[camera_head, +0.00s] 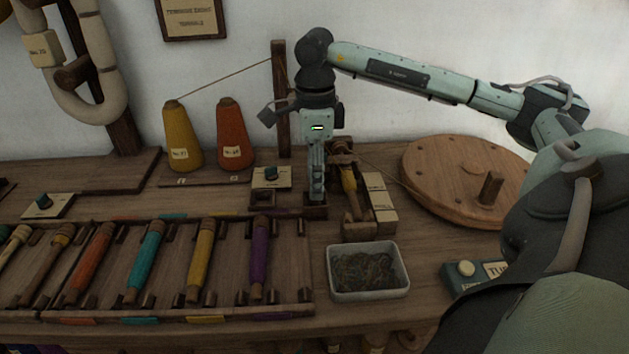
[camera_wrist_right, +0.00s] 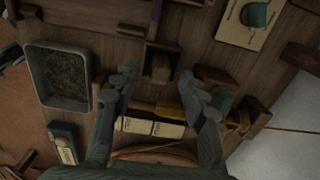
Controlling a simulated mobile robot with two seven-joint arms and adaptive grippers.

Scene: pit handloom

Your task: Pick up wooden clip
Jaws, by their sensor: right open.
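My right gripper (camera_head: 317,194) points down over the bench, its fingers apart and empty. In the right wrist view its fingertips (camera_wrist_right: 160,80) stand on either side of a small dark wooden holder (camera_wrist_right: 161,48). A small reddish-brown wooden piece (camera_wrist_right: 160,68) shows in this holder, between the fingertips; it looks like the wooden clip, though its shape is too dark to be sure. In the head view the holder (camera_head: 316,212) shows just under the fingers, which hide the piece. My left gripper is not in view.
A bobbin winder (camera_head: 356,226) and a pale card (camera_head: 380,197) stand close right of the gripper. A white tray of dark thread (camera_head: 340,296) is in front. A rack of coloured bobbins (camera_head: 180,311) lies left, a round wooden wheel (camera_head: 440,165) right, thread cones (camera_head: 232,135) behind.

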